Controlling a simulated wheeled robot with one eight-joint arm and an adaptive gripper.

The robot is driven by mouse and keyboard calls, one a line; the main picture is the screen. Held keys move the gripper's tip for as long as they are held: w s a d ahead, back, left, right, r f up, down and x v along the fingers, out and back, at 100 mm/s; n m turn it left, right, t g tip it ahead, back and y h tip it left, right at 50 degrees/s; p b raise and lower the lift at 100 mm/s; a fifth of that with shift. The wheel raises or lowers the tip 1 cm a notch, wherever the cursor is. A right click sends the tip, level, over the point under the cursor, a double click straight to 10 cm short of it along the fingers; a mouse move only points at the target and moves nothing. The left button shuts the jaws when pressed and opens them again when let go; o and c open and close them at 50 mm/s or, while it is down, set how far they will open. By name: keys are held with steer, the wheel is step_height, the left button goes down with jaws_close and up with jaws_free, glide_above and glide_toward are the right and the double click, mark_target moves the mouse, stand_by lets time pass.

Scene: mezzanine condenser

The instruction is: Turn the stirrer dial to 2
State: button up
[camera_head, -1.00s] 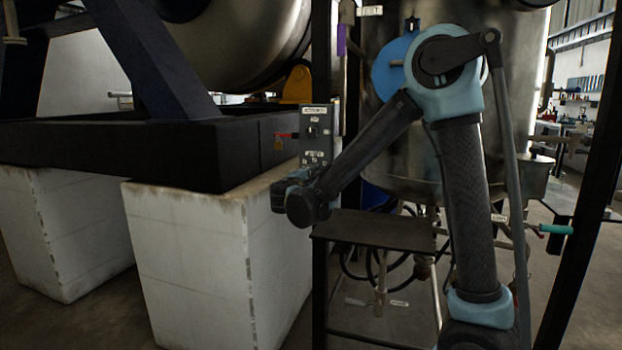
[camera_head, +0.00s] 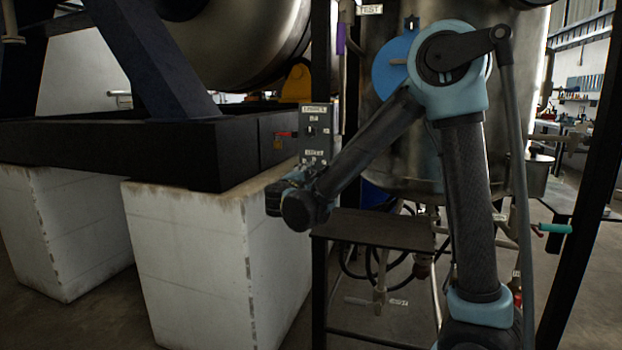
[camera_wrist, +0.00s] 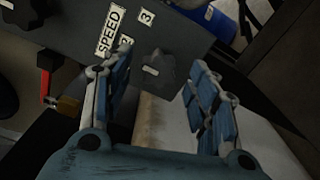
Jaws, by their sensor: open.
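The grey control box (camera_head: 318,118) stands at the left of the steel vessel. In the wrist view, its face (camera_wrist: 85,18) carries a SPEED label with the numbers 2 and 3. A dark lobed dial (camera_wrist: 158,72) with a pale mark sits below these numbers. My gripper (camera_wrist: 160,58) is open, one blue-padded finger on each side of the dial in the picture. No contact shows, and I cannot tell how far the fingertips are from the dial. In the head view, my gripper (camera_head: 276,194) is small, just below and left of the box; the dial cannot be picked out there.
A second knob (camera_wrist: 24,12) is on the same face. A red handle (camera_wrist: 47,68) and brass padlock (camera_wrist: 69,105) are left of my fingers. White concrete blocks (camera_head: 190,260) and a dark beam (camera_head: 110,155) lie left. A dark shelf (camera_head: 375,228) stands below the box.

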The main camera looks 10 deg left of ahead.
steer(key=s, duration=0.9)
steer(key=shift+a, duration=0.35)
steer(key=w+d+f+m+g+h, duration=0.1)
steer(key=w+d+m+g, duration=0.15)
steer(key=d, duration=0.45)
steer(key=w+d+f+m+g+h, duration=0.1)
steer(key=w+d, duration=0.3)
steer(key=d, duration=0.2)
steer(key=d+f+m+g, duration=0.2)
steer(key=d, duration=0.5)
steer(key=s+d+f+m+g, duration=0.1)
steer(key=d+m+g, duration=0.1)
steer(key=d, duration=0.6)
steer(key=d+f+m+g, duration=0.2)
steer(key=d+m, duration=0.1)
steer(key=d, duration=0.5)
steer(key=shift+s+d+f+m, duration=0.2)
steer(key=shift+f+m, duration=0.15)
steer(key=s+d+f+m+g+y, duration=0.15)
steer(key=s+d+m+y, duration=0.25)
steer(key=s+d+m, duration=0.55)
steer(key=s+f+g, duration=0.4)
steer(key=s+f, duration=0.7)
steer(key=s, duration=0.4)
steer(key=shift+s+f+n+g, duration=0.2)
steer(key=shift+f+n+g, duration=0.2)
steer(key=shift+n, duration=0.05)
